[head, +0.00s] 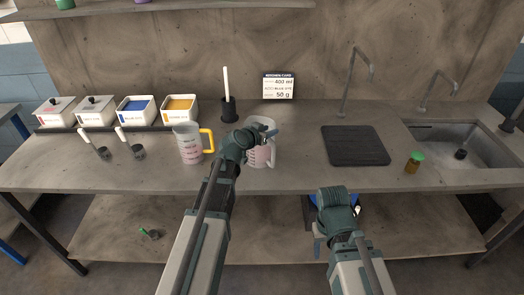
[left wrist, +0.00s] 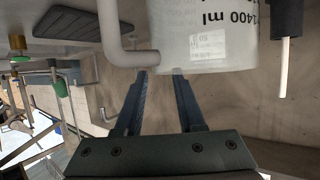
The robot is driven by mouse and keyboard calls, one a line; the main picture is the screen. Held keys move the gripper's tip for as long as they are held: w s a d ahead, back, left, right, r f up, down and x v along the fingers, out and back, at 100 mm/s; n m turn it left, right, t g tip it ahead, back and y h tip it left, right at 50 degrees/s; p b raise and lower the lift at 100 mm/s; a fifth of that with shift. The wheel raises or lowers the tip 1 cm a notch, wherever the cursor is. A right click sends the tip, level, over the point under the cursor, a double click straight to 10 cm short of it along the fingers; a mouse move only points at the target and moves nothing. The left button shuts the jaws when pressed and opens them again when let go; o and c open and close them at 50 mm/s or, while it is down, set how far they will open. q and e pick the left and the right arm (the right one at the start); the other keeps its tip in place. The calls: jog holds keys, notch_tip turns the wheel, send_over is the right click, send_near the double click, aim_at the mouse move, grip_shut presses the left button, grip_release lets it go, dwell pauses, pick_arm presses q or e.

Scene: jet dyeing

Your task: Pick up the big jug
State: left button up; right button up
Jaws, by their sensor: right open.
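The big jug (head: 262,155) is translucent with a white handle and stands on the worktop in the head view. In the left wrist view the jug (left wrist: 210,20) fills the top, with a "1400 ml" mark, a label and its handle (left wrist: 117,35) to the left. My left gripper (head: 268,132) is in front of the jug's upper part and hides some of it. In the left wrist view the left gripper (left wrist: 162,74) has its fingers apart, tips close to the jug and handle; contact cannot be told. My right gripper (head: 318,240) is low at the worktop's front edge, mostly hidden, holding nothing visible.
A jug with a yellow handle (head: 189,146) stands to the left. A black holder with a white rod (head: 228,108) and a recipe card (head: 278,87) are behind. A dark mat (head: 354,146), a green-capped jar (head: 415,162) and a sink (head: 465,150) lie to the right.

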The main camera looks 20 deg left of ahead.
pick_arm(q)
jog(key=x, duration=0.2)
jog(key=shift+w+f+b, duration=0.1)
jog(key=shift+w+b, duration=0.25)
jog(key=shift+s, duration=0.1)
jog(key=shift+c, duration=0.2)
grip_shut()
dwell(0.8)
